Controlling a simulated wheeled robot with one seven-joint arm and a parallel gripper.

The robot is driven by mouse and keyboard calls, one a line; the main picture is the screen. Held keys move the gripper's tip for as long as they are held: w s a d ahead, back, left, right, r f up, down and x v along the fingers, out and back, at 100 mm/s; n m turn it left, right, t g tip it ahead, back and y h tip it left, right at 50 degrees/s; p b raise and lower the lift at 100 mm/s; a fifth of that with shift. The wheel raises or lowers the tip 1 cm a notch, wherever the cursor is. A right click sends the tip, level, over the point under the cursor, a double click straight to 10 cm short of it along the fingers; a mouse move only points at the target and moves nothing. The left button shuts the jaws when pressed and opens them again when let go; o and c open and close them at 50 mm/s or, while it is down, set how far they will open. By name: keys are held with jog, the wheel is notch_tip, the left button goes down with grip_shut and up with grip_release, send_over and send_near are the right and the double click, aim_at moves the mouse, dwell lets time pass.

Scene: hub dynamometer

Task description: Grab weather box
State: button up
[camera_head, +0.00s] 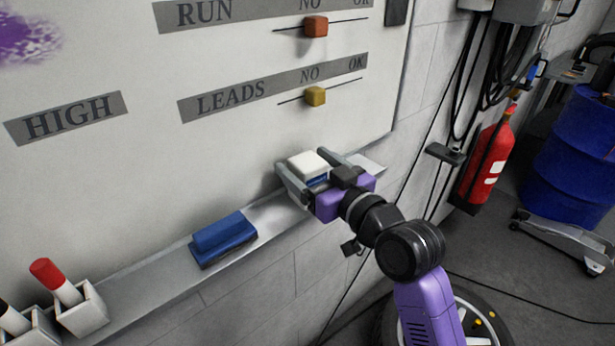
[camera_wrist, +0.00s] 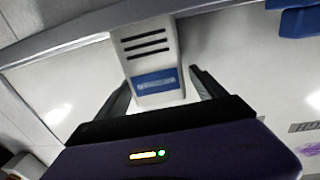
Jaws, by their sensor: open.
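A small white box (camera_head: 307,162) with a blue label, which I take to be the weather box, is at the ledge along the bottom of the whiteboard. In the wrist view the white box (camera_wrist: 150,55) shows dark slots and its blue label. My gripper (camera_head: 303,166) is open, with one finger on each side of the box. In the wrist view the fingers of my gripper (camera_wrist: 160,78) flank the box's label end, with a visible gap at least on the right. Whether either finger touches it is unclear.
A blue eraser-like block (camera_head: 223,239) lies on the ledge (camera_head: 150,268) to the left. Marker cups (camera_head: 83,310) stand farther left. A yellow slider knob (camera_head: 315,96) is on the board above. A red extinguisher (camera_head: 487,160) and blue drum (camera_head: 572,155) stand at right.

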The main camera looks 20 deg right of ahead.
jog(key=c, duration=1.7)
grip_shut()
jog(key=shift+r, duration=0.1)
